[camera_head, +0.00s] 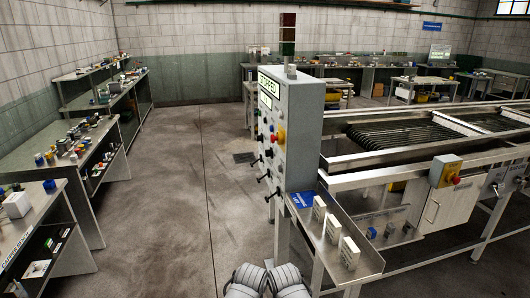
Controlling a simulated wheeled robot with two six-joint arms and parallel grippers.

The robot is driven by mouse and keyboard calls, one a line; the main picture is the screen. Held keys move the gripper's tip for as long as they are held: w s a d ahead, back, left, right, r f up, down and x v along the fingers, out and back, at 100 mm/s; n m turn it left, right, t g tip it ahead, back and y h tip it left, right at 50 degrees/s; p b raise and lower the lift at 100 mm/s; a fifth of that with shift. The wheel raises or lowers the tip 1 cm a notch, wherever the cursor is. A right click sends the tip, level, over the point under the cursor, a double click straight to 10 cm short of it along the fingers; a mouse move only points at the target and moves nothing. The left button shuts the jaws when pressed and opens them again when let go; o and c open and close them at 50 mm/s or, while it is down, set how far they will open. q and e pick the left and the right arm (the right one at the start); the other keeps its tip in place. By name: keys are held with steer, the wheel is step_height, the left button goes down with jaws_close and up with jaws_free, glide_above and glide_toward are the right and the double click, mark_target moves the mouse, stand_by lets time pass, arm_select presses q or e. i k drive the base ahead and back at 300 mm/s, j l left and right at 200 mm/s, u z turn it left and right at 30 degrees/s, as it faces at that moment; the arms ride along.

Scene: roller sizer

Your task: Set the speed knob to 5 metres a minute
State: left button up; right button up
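The tall grey control cabinet (302,130) stands just right of centre. Its control face (281,165) is turned to the left and seen at a steep angle. Several dark knobs and handles, one of them a black handle (264,178), stick out from it. I cannot tell which one is the speed knob, nor read any scale or pointer. A lit green display (269,84) at the top of the face seems to read "STOPPED". Two grey ribbed parts of my arms show at the bottom centre, well below the controls. No gripper fingertips can be made out.
A yellow-and-red button (281,136) sits on the control face. A sloping metal shelf (360,262) with white blocks juts out below the cabinet. The roller machine (405,135) extends right. Cluttered benches (75,165) line the left. The floor (180,200) between is clear.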

mark_target(268, 153)
steer(key=i+j, duration=0.5)
steer(key=i, duration=0.2)
steer(key=i+j+z, duration=0.1)
steer(key=i+j, duration=0.35)
steer(key=i, duration=0.25)
steer(key=i+j, duration=0.55)
steer(key=i, duration=0.15)
steer(key=l+z, duration=0.05)
